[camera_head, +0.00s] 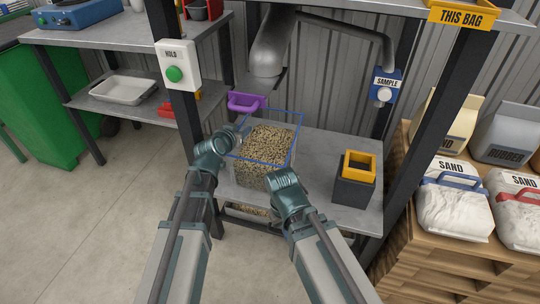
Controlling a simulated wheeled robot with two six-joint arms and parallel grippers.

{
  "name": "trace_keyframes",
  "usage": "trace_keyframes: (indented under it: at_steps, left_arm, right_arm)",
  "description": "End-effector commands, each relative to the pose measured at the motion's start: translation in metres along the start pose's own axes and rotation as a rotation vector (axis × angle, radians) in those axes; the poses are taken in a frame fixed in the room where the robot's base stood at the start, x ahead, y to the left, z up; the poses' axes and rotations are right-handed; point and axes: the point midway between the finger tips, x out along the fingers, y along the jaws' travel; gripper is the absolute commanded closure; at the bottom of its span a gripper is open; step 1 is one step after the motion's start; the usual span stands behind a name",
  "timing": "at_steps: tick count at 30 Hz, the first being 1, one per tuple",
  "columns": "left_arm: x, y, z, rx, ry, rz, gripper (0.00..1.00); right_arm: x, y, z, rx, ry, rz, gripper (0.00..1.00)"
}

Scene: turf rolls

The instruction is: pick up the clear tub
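The clear tub (268,150) has a blue rim and is full of tan grain-like pellets. It stands on the grey metal bench (315,150), below the grey spout. My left gripper (233,137) is at the tub's left side, close to the rim, and overlaps it in the picture. My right gripper (282,178) is in front of the tub's near right corner and hides part of it. I cannot tell whether either gripper touches the tub, or whether its fingers are open or shut.
A purple-handled scoop (246,102) lies behind the tub. A dark box with a yellow top (354,178) stands to the right. The spout (268,60) hangs above. Frame posts flank the bench, one bearing a HOLD button box (177,67). Sand bags (454,205) lie on pallets at right.

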Motion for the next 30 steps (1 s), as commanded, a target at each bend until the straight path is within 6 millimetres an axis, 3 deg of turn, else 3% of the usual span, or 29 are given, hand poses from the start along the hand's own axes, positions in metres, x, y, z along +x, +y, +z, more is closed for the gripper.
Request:
trace_keyframes:
  at_steps: [6, 13, 30]
  left_arm:
    - [0.001, -0.0008, 0.0, 0.0, 0.0, 0.0, 0.6]
    - [0.001, -0.0006, 0.0, 0.0, 0.0, 0.0, 1.0]
    - [0.001, -0.0005, 0.0, 0.0, 0.0, 0.0, 1.0]
  right_arm:
    - [0.0004, -0.0002, 0.0, 0.0, 0.0, 0.0, 1.0]
    - [0.0004, -0.0002, 0.0, 0.0, 0.0, 0.0, 1.0]
    - [0.0004, -0.0002, 0.0, 0.0, 0.0, 0.0, 1.0]
